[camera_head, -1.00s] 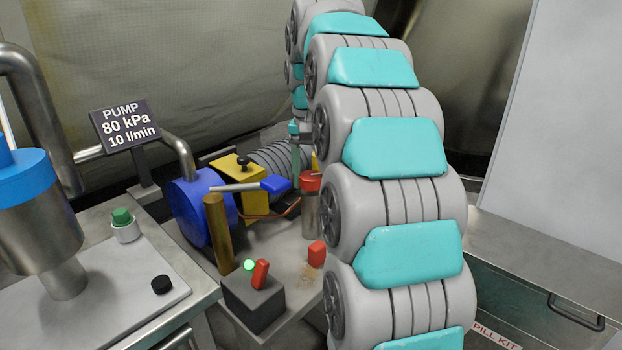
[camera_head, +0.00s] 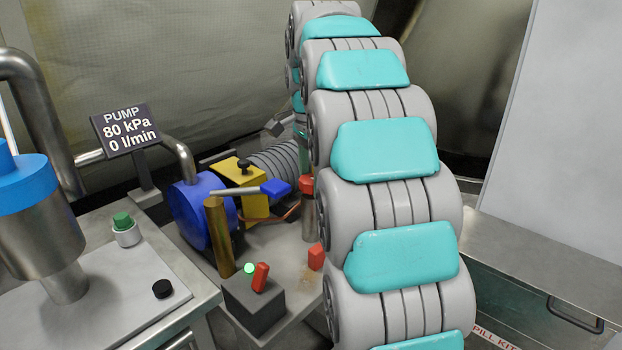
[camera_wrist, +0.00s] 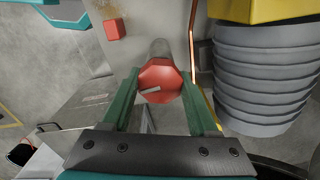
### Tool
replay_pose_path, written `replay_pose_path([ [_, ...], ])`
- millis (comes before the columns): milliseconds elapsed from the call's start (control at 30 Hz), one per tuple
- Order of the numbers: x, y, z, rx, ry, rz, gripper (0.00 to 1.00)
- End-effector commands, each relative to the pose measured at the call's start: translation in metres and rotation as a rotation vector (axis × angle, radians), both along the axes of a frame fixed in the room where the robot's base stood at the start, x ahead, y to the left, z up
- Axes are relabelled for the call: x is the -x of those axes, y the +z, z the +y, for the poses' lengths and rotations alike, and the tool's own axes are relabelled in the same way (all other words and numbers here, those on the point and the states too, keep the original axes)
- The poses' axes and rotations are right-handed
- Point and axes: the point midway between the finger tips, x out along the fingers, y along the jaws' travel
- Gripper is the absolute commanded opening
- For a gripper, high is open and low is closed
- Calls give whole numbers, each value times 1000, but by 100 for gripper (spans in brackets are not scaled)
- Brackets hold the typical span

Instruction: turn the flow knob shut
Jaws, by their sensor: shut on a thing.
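The red flow knob (camera_wrist: 160,82) is faceted, with a pale pointer mark on its face, and sits at the end of a grey metal cylinder. In the wrist view my gripper (camera_wrist: 160,75) has its two green fingers on either side of the knob, closed on it. In the head view the knob (camera_head: 306,184) shows beside my arm, which hides most of the gripper. The pump sign (camera_head: 127,129) reads 80 kPa and 0 l/min.
A blue pump (camera_head: 190,215), a yellow block (camera_head: 254,207) and a blue-handled lever (camera_head: 275,187) stand left of the knob. A grey box (camera_head: 252,303) with a lit green lamp and red switch is in front. Ribbed grey bellows (camera_wrist: 265,75) are close on the right in the wrist view.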

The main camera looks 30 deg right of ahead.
Motion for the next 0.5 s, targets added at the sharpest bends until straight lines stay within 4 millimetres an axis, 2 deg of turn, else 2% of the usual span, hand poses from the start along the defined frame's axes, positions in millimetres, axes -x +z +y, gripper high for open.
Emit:
replay_pose_path([
  [500, 0, 0, 0, -1, -106, 1, 4],
])
